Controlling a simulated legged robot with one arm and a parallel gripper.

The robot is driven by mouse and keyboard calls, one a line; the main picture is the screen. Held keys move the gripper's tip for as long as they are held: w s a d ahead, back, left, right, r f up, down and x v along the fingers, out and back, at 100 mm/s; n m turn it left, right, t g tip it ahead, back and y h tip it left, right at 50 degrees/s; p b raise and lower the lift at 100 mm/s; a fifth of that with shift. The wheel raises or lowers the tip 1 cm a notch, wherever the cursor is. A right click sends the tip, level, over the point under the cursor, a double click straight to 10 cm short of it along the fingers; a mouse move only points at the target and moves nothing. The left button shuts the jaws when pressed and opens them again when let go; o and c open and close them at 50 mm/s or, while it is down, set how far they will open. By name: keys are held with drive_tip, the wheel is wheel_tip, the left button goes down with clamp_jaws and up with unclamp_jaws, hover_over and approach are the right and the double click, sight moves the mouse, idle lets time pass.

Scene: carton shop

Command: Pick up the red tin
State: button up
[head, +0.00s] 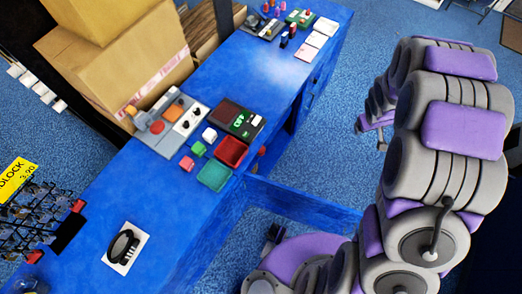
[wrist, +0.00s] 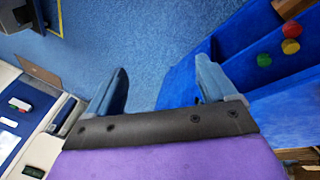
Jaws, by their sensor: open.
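A red, shallow, open-topped square container (head: 231,152) sits on the blue counter in the head view, beside a similar green one (head: 214,175). A small red block (head: 187,163) lies to its left. I cannot tell for certain which red thing is the tin. In the wrist view my gripper (wrist: 161,66) is open, its two fingers wide apart with nothing between them. It faces blue floor and the side of a blue structure. None of these red things can be made out there.
Cardboard boxes (head: 125,60) stand behind. A black round item (head: 123,246) lies on a white card in front. Blue floor (head: 345,100) is clear right of the counter.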

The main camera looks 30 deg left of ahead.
drive_tip(key=w+a+f+n+y, duration=0.1)
drive_tip(key=w+a+f+n, duration=0.1)
drive_tip(key=a+f, duration=0.35)
drive_tip(key=n+g+y, duration=0.2)
drive_tip(key=n+y, duration=0.3)
drive_tip(key=y, duration=0.2)
approach(261, 149)
drive_tip(key=shift+y, duration=0.3)
drive_tip(key=f+b, duration=0.1)
drive_tip(key=a+f+b, duration=0.1)
drive_tip(key=f, duration=0.1)
drive_tip(key=f+b, duration=0.1)
drive_tip(key=shift+w+a+f, duration=0.2)
drive_tip(key=shift+a+f, duration=0.1)
drive_tip(key=shift+a, duration=0.1)
drive_tip(key=shift+w+a+f, duration=0.2)
drive_tip(key=shift+a+f, duration=0.35)
drive_tip(key=shift+a, duration=0.25)
drive_tip(key=b+x, duration=0.2)
drive_tip(key=x, duration=0.1)
drive_tip(key=shift+w+a+f+b, duration=0.2)
drive_tip(key=shift+f+b, duration=0.1)
drive_tip(key=shift+b, duration=0.1)
drive_tip(key=shift+a+f, duration=0.1)
drive_tip(key=shift+a, duration=0.1)
